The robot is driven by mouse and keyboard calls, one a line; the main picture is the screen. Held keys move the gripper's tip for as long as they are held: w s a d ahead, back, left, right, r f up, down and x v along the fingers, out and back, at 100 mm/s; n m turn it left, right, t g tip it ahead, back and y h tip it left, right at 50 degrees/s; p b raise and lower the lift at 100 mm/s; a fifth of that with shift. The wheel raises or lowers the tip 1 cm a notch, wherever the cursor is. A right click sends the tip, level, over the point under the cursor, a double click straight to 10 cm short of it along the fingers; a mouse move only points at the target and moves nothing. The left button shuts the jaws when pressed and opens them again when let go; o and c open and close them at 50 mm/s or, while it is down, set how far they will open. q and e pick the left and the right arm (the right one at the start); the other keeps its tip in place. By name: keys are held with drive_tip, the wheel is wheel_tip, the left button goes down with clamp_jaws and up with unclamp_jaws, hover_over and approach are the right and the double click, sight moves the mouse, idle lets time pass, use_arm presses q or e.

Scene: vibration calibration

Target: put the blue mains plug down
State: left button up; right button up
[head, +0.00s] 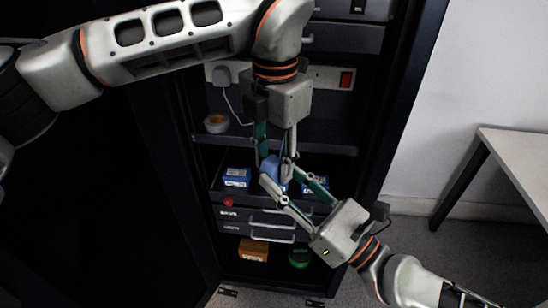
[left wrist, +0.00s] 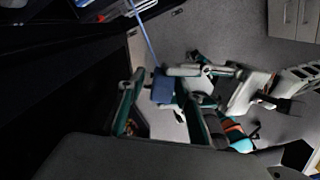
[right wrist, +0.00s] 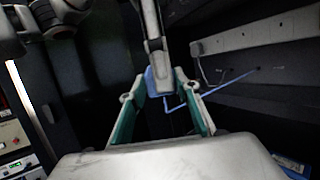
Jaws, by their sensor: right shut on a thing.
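The blue mains plug (head: 270,167) is between my two grippers in front of the rack. It also shows in the left wrist view (left wrist: 163,89) and the right wrist view (right wrist: 154,84), with a thin blue cable trailing from it. My right gripper (head: 279,179) comes from the lower right and is shut on the plug. My left gripper (head: 275,157) points down from above, its fingers apart on either side of the plug. The fingers overlap in the head view, so exact contact there is hidden.
A power strip (head: 330,78) with a white plug and a red switch runs along the rack. A tape roll (head: 216,123) lies on the shelf. A table (head: 520,160) stands at the right.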

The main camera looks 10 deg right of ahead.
use_arm(q)
drive_tip(key=c, duration=0.5)
use_arm(e)
drive_tip(key=shift+s+a, duration=0.15)
drive_tip(key=o, duration=1.1)
use_arm(q)
drive_tip(key=shift+s, duration=0.1)
use_arm(e)
drive_tip(key=shift+o, duration=0.2)
drive_tip(key=shift+d, duration=0.2)
